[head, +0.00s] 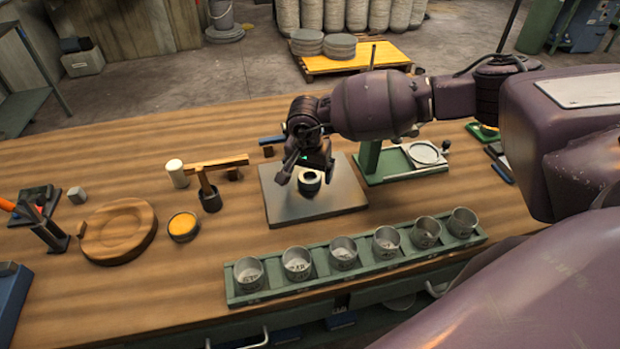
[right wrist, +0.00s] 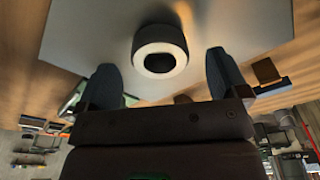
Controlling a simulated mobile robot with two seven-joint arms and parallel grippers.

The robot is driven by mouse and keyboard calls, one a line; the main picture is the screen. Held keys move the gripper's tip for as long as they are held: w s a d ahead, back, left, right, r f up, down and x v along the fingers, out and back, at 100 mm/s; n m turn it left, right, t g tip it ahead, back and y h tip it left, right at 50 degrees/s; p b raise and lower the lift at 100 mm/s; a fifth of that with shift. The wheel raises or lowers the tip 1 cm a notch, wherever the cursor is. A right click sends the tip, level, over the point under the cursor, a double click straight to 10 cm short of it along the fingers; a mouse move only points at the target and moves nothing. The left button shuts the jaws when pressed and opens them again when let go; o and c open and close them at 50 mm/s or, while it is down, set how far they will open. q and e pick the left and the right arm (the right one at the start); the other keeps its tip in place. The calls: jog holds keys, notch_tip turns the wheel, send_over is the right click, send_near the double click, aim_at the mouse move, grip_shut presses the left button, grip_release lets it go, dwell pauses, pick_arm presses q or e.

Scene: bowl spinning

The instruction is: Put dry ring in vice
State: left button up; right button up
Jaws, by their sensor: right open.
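A short dark ring (head: 309,187) with a pale rim and an open centre sits on the grey plate (head: 290,208) in the middle of the bench. My right gripper (head: 307,172) is open and empty, pointing down just above the ring. In the right wrist view, the ring (right wrist: 160,36) shows between the two spread fingers, at about the level of their tips, with gaps on both sides. I see no touch. A dark clamp-like fixture (head: 45,228) stands at the far left; I cannot tell if it is the vice. My left gripper is not in view.
A green rack (head: 370,279) with several metal cups runs along the front. A green stand (head: 370,157) is right of the plate. Left are a wooden mallet (head: 213,164), a bowl of yellow stuff (head: 183,226) and a round wooden dish (head: 118,228).

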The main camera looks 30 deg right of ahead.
jog(key=shift+d+f, duration=0.1)
jog(key=shift+f, duration=0.95)
jog(key=shift+w, duration=0.1)
jog(key=c, duration=1.3)
